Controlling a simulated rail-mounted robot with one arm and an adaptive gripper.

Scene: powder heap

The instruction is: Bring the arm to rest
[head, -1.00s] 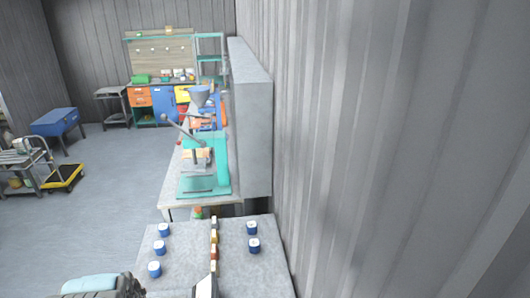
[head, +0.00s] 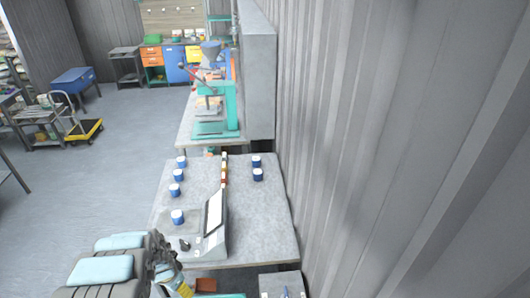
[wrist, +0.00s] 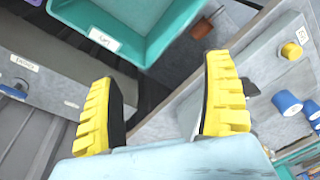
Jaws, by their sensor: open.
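My gripper (wrist: 162,105) is open, its two yellow ribbed fingers spread wide with nothing between them in the wrist view. A teal tray (wrist: 165,45) with a small white label lies beyond the fingers at the top of that view. In the head view my arm comes in at the bottom left, low beside the near edge of the grey table (head: 262,225). The gripper end there is small and partly cut off by the lower border.
Several blue-and-white containers (head: 178,217) stand on the table beside a tilted panel device (head: 214,225). A teal press (head: 230,105) stands on the bench behind. A ribbed wall (head: 370,150) closes the right side. Open floor (head: 110,170) lies left.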

